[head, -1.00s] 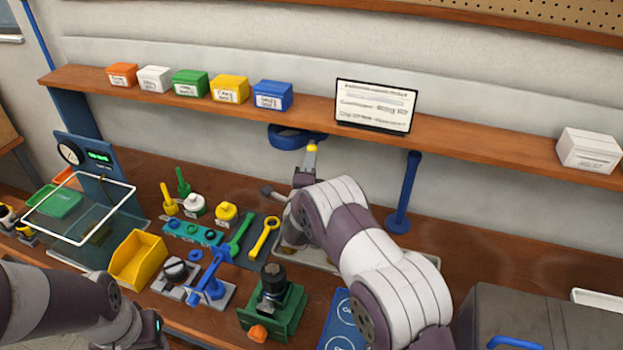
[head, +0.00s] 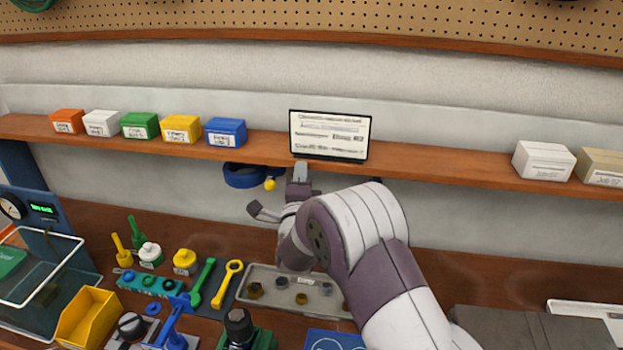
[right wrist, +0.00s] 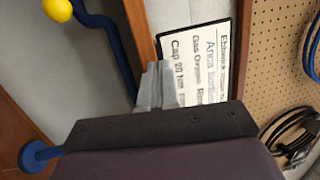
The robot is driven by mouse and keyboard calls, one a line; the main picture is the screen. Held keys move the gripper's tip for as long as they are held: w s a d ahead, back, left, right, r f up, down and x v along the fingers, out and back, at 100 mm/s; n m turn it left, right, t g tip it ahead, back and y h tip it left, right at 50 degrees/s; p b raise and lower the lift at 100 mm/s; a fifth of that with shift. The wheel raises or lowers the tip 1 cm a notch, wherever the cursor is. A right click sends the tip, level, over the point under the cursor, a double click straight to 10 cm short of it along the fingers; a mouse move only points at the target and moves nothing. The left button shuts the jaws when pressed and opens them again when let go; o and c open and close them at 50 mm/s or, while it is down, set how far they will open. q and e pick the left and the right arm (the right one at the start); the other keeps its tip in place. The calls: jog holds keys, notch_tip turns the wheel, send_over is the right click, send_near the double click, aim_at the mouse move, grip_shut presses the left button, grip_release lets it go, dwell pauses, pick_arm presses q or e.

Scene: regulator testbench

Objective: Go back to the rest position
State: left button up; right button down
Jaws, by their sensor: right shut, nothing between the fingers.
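My right gripper (head: 300,172) is in front of the wall, just below the shelf edge and under the lower left of the screen. In the right wrist view its grey fingers (right wrist: 158,86) are together with nothing between them, in front of the screen. My right arm comes up from the bottom, over the right part of the grey parts tray (head: 262,274). My left arm and gripper are out of view.
The screen (head: 330,135) stands on the wooden shelf (head: 440,172) near several small labelled boxes. Wrenches, a yellow bin (head: 88,318) and fixtures crowd the bench's left half.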

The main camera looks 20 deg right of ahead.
jog(key=s+a+f+n+g+y, duration=0.3)
jog(key=s+f+n+g+y, duration=0.15)
jog(key=f+n, duration=0.3)
jog(key=s+a+f+n+g+y, duration=0.2)
jog(key=s+f+n+g+y, duration=0.1)
jog(key=s+f+n+g, duration=0.35)
jog(key=s+a+f+n+g, duration=0.1)
jog(key=s+n+g, duration=0.1)
jog(key=s, duration=0.4)
jog(key=s+a+n+g, duration=0.1)
jog(key=s+n+g, duration=0.1)
jog(key=s+n, duration=0.2)
jog(key=s+f+n+g+y, duration=0.1)
jog(key=s+n+g, duration=0.1)
jog(key=s, duration=0.8)
jog(key=shift+a+f+n, duration=0.35)
jog(key=shift+a+n, duration=0.05)
jog(key=shift+n, duration=0.1)
